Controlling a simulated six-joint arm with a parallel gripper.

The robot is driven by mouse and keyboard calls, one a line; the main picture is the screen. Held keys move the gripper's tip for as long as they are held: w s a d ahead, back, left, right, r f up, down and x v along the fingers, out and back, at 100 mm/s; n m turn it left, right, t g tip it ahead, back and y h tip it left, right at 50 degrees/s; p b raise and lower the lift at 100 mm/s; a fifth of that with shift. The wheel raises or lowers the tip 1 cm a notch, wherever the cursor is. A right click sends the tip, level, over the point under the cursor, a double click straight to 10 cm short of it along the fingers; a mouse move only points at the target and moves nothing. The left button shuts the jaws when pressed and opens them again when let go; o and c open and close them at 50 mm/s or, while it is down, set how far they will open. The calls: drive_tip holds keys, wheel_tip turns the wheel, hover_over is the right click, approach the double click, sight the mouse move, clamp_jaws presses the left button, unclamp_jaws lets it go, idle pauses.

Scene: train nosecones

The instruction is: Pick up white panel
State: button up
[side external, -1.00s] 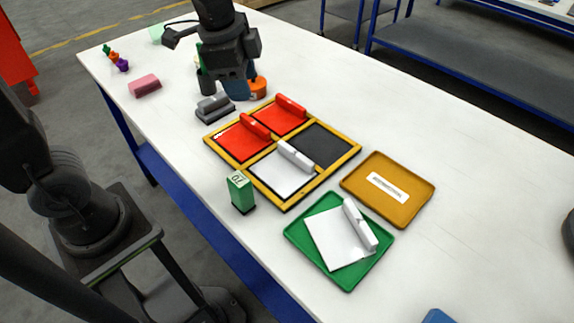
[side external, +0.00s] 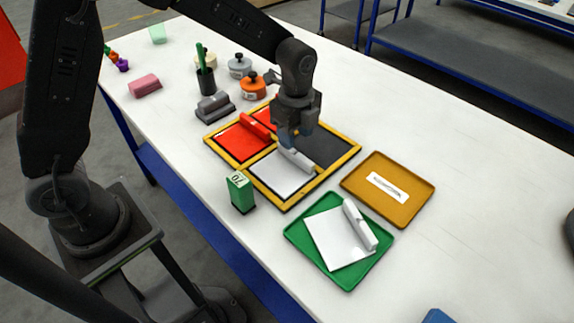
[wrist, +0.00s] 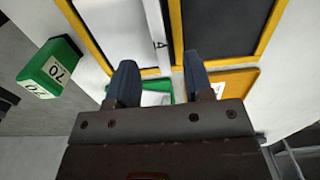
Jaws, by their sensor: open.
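One white panel (side external: 277,176) with a white bar handle (side external: 298,160) lies in the front compartment of the yellow frame (side external: 285,206). A second white panel (side external: 335,238) with a white handle (side external: 360,225) lies at an angle on the green tray (side external: 347,284). My gripper (side external: 293,140) is open and empty, just above the far end of the framed panel's handle. In the wrist view my gripper's (wrist: 160,78) blue fingers are spread, and the framed white panel (wrist: 110,30) shows beyond them. I cannot tell whether the fingers touch the handle.
Red panels (side external: 236,143) and a dark compartment (side external: 325,143) share the frame. A green block marked 70 (side external: 241,192) stands close to the frame's left corner. A yellow-brown tray (side external: 410,205) lies to the right. A grey block (side external: 215,107) and an orange pot (side external: 253,87) stand behind.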

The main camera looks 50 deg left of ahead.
sight(296, 152)
drive_tip(key=shift+d+f, duration=0.15)
drive_tip(key=shift+f, duration=2.95)
clamp_jaws()
